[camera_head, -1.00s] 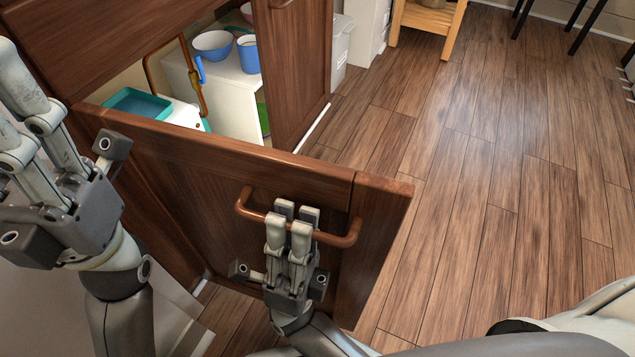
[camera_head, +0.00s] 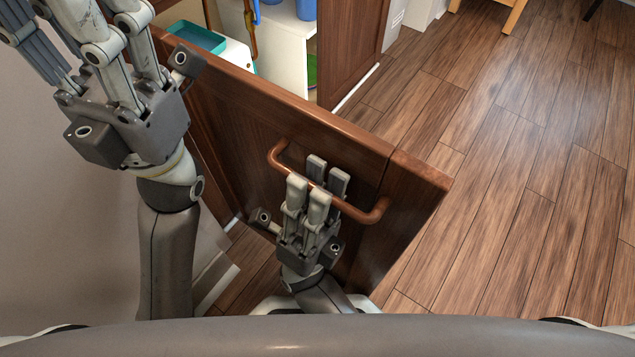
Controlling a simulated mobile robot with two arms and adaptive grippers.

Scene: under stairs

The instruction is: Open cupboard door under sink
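The dark brown wooden cupboard door (camera_head: 236,118) stands open, swung out from the cabinet. Its reddish-brown bar handle (camera_head: 365,213) is on the panel near the free edge. My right gripper (camera_head: 318,186) is at the handle, with fingers on both sides of the bar, shut on it. My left gripper (camera_head: 88,40) is at the upper left, beside the door's hinge-side end. Its fingers are spread and empty, with some tips at or past the top edge of the picture. The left arm hides part of the door's hinge end.
Inside the cupboard are a teal tray (camera_head: 197,37), a white box (camera_head: 283,54) and blue containers (camera_head: 305,8). A second brown door panel (camera_head: 350,40) stands beyond. Wooden floor (camera_head: 520,190) is clear on the right. A pale wall (camera_head: 60,240) is at left.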

